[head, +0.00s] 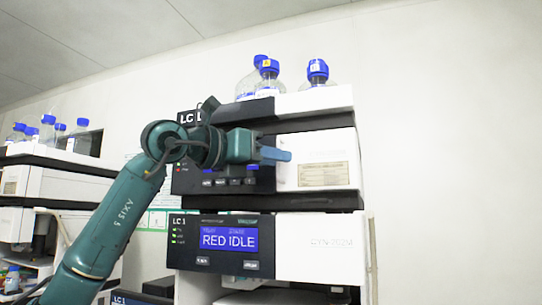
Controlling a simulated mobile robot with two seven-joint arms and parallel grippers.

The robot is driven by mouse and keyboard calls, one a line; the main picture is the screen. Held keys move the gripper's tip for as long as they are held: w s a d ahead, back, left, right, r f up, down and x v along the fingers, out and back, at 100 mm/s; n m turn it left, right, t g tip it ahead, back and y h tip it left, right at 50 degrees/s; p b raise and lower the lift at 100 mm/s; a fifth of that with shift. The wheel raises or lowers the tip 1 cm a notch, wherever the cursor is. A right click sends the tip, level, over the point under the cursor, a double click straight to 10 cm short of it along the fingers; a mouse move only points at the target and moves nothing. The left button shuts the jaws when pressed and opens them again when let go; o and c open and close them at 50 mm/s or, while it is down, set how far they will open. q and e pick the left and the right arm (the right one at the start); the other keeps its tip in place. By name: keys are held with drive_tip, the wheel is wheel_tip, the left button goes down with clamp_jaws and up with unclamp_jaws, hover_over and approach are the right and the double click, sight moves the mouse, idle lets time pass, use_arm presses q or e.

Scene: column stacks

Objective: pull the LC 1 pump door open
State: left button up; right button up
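The LC 1 stack stands in the middle of the head view. Its lower module has a dark display panel (228,242) reading "RED IDLE" and a white front panel (318,255) to the right, which looks shut. Above it is another module with a white front (335,150) bearing a pale label. Which white front is the pump door, I cannot tell. My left gripper (283,154) is in front of the upper module, its blue fingers pointing right near the white front's left edge. Whether the fingers touch it or are apart is unclear. My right gripper is out of view.
Blue-capped bottles (317,73) stand on top of the stack. Another stack (62,180) with similar bottles stands at the left. A bare white wall (450,150) fills the right side, and the space before it looks free.

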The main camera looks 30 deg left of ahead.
use_arm(q)
drive_tip(key=shift+c, duration=0.6)
clamp_jaws()
drive_tip(key=shift+s+d, duration=0.15)
